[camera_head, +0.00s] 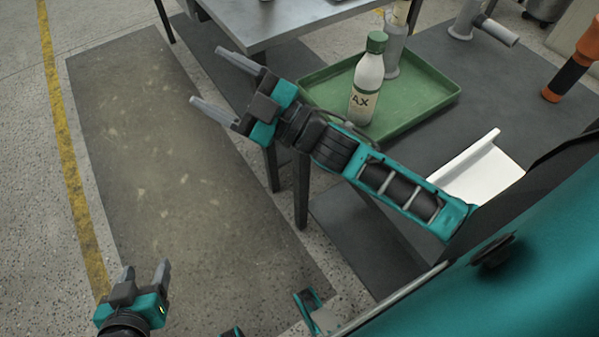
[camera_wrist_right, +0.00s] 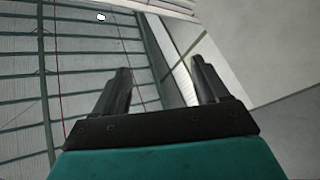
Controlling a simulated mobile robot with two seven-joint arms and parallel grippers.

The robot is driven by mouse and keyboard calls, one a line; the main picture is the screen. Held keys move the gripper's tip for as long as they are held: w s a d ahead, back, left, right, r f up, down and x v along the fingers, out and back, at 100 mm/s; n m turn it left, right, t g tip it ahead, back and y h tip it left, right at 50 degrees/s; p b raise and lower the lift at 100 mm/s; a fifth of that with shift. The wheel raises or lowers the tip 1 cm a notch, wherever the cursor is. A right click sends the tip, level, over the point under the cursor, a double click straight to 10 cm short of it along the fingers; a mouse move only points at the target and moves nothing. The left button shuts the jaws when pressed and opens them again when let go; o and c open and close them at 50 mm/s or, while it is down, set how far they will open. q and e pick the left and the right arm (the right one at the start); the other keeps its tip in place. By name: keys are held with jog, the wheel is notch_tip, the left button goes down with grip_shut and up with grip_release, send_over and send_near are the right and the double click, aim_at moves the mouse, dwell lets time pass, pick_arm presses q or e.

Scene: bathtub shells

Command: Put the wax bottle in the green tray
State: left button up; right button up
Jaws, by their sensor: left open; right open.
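The wax bottle (camera_head: 367,87), white with a green cap and dark lettering, stands upright inside the green tray (camera_head: 430,104) in the head view. The tray rests on a dark surface at the upper right. My right gripper (camera_head: 206,76) is open and empty, left of the tray and apart from the bottle; its forearm crosses in front of the tray's near edge. In the right wrist view the right gripper (camera_wrist_right: 160,66) has nothing between its fingers. My left gripper (camera_head: 147,266) is open and empty at the lower left, far from the bottle.
A grey table (camera_head: 285,20) stands at the top. A grey metal pipe piece (camera_head: 395,45) is right behind the bottle. A white angled piece (camera_head: 478,172) lies near the tray's right front. An orange and black tool (camera_head: 572,72) stands at far right. The dark floor mat (camera_head: 150,150) is clear.

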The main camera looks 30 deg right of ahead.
pick_arm(q)
jog(key=shift+a, duration=0.15)
pick_arm(e)
jog(key=s+d+f+m+g+h, duration=0.3)
jog(key=s+f+m+h, duration=0.2)
jog(key=f, duration=0.6)
jog(key=s+d+f+m+g+h, duration=0.3)
jog(key=s+f+m+h, duration=0.2)
jog(key=f, duration=0.7)
jog(key=shift+s+d+f+m, duration=0.15)
jog(key=shift+s+d+m, duration=0.05)
jog(key=shift+s+m, duration=0.9)
jog(key=shift+w, duration=0.1)
